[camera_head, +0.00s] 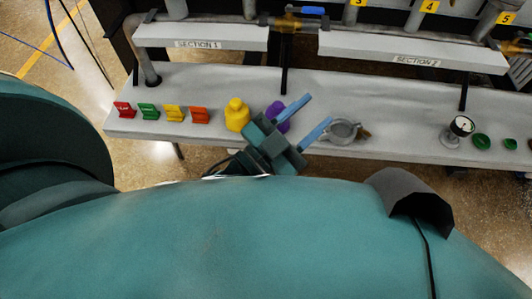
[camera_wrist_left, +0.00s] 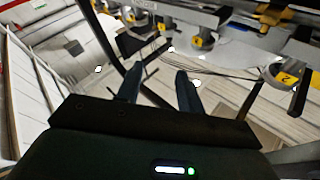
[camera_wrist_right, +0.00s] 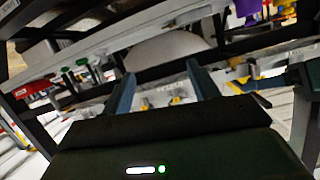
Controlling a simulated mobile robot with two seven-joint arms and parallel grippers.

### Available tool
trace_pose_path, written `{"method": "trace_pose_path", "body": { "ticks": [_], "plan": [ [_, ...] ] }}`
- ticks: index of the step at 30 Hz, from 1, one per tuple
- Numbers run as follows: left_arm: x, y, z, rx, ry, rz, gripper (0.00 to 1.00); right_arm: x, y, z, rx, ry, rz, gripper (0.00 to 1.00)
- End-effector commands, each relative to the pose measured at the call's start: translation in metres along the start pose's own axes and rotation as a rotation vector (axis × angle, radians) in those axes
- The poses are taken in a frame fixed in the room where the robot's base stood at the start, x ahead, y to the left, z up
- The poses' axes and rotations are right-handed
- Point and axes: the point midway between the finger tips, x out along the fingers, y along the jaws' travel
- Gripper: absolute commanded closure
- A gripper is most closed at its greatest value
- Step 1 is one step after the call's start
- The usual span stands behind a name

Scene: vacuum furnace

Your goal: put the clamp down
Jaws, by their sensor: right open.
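The clamp (camera_head: 342,130), a grey ring with a small brownish fastener at its right, appears to rest on the white table. My left gripper (camera_head: 319,108) is over the table just left of the clamp, with its blue fingers apart and nothing between them. Its open fingers also show in the left wrist view (camera_wrist_left: 160,70). One fingertip appears close to the clamp's left edge; I cannot tell whether they touch. My right gripper (camera_wrist_right: 160,70) is open and empty in the right wrist view. It cannot be made out in the head view.
Red, green, yellow and orange tags (camera_head: 174,114) stand left on the table (camera_head: 400,112). A yellow bottle-shaped object (camera_head: 237,114) and a purple one (camera_head: 278,116) are beside my left gripper. A gauge (camera_head: 462,126) stands right. The table between clamp and gauge is clear.

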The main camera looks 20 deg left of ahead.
Motion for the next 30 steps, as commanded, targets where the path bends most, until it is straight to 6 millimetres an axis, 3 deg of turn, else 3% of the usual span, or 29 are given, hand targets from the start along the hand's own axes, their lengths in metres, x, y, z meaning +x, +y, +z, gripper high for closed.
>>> {"method": "trace_pose_path", "body": {
  "ticks": [1, 3, 6, 9, 20, 30],
  "plan": [
    [-0.026, -0.006, 0.022, -0.102, -0.147, -0.039, 0.62, 0.0, 0.0, 0.0, 0.0, 0.0, 0.0, 0.4],
    [-0.056, -0.01, 0.046, -0.222, -0.313, -0.074, 0.62, 0.0, 0.0, 0.0, 0.0, 0.001, 0.0, 0.4],
    [-0.092, -0.008, 0.066, -0.347, -0.484, -0.098, 0.62, 0.0, 0.0, 0.0, 0.0, 0.001, 0.0, 0.4],
    [-0.113, -0.004, 0.075, -0.419, -0.578, -0.104, 0.62, 0.0, 0.0, -0.001, 0.0, 0.001, 0.001, 0.4],
    [-0.12, -0.002, 0.077, -0.448, -0.614, -0.104, 0.62, 0.0, 0.001, -0.003, -0.003, 0.003, 0.002, 0.4],
    [-0.106, -0.013, 0.047, -0.421, -0.747, -0.074, 0.62, -0.006, -0.004, -0.036, -0.035, -0.132, 0.012, 0.4]
  ]
}}
